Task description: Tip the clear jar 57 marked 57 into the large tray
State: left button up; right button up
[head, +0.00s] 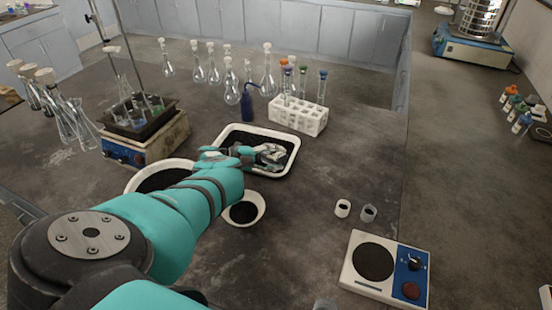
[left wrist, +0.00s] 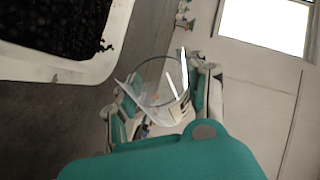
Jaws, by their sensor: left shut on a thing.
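The large tray (head: 285,131) is white-rimmed with dark granular material in it. It stands mid-table in the head view, and its rim (left wrist: 97,68) crosses the upper left of the left wrist view. My left gripper (head: 271,154) is over the tray in the head view. In the left wrist view the left gripper (left wrist: 160,100) is shut on a clear jar (left wrist: 148,88), whose round mouth shows. The jar looks tilted and see-through; I cannot read its marking or tell whether anything is left inside. My right gripper is not in view.
A white bowl (head: 260,212) and a larger one (head: 135,180) stand in front of the tray. Two small jars (head: 343,208) (head: 368,213) and a balance (head: 385,270) are at the right. A test-tube rack (head: 300,116) and flasks stand behind.

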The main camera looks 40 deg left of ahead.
pick_arm(q)
jog(key=m+p, duration=0.1)
jog(key=p, duration=0.1)
jog(key=y+p, duration=0.1)
jog(key=p, duration=0.1)
jog(key=shift+s+d+r+m+y, duration=0.1)
jog(key=shift+d+m+y, duration=0.2)
jog(key=shift+d+m, duration=0.1)
jog(key=shift+d+f+m+y+p, duration=0.2)
jog(key=shift+m+y+p, duration=0.15)
jog(key=shift+p, duration=0.25)
jog(key=shift+a+f, duration=0.1)
jog(key=shift+f, duration=0.05)
